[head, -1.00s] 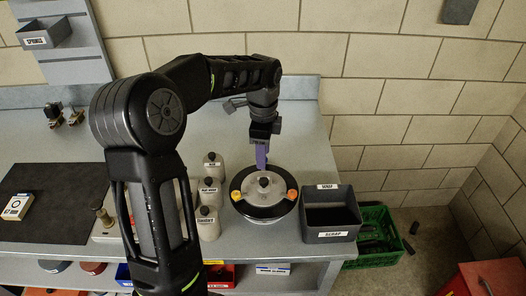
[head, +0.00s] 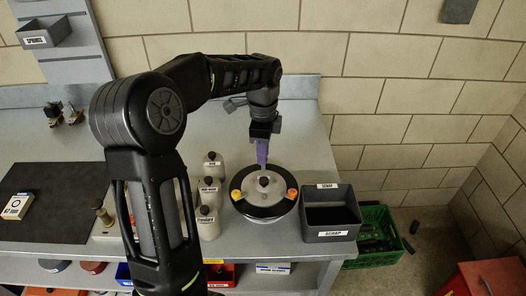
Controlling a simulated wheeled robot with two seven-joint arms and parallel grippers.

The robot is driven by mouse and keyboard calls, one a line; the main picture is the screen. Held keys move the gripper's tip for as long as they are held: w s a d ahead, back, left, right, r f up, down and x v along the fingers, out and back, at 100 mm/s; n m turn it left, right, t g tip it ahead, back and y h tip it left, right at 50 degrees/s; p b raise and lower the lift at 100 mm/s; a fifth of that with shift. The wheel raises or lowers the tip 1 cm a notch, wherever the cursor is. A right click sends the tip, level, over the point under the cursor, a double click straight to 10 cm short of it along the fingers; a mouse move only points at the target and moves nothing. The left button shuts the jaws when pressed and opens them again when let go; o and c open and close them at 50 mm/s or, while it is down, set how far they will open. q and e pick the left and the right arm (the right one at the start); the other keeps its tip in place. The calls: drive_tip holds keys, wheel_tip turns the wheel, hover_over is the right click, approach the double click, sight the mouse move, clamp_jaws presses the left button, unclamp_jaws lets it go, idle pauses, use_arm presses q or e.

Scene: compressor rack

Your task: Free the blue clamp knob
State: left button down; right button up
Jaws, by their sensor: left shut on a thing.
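A round unit (head: 282,209) with a black rim and a pale top stands near the bench's front right. Its top carries a dark centre knob (head: 264,182), a yellow-orange knob (head: 236,195) at the left and an orange knob (head: 292,194) at the right. My left gripper (head: 262,166) points down at the back of this top, its purple fingers shut. They are at the place of a third knob, seemingly the blue clamp knob, which I cannot make out behind them. My right gripper is not in view.
Several pale bottles (head: 208,226) stand close to the left of the unit. A dark scrap bin (head: 331,222) stands close on its right. A green crate (head: 372,258) is on the floor beyond the bench. A black mat (head: 62,200) lies at the left.

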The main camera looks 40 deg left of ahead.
use_arm(q)
drive_tip(key=shift+n, duration=0.5)
drive_tip(key=n, duration=1.2)
drive_tip(key=shift+n, duration=0.3)
drive_tip(key=n, duration=0.4)
drive_tip(key=shift+n, duration=0.3)
drive_tip(key=c, duration=1.3)
unclamp_jaws()
drive_tip(key=shift+o, duration=0.2)
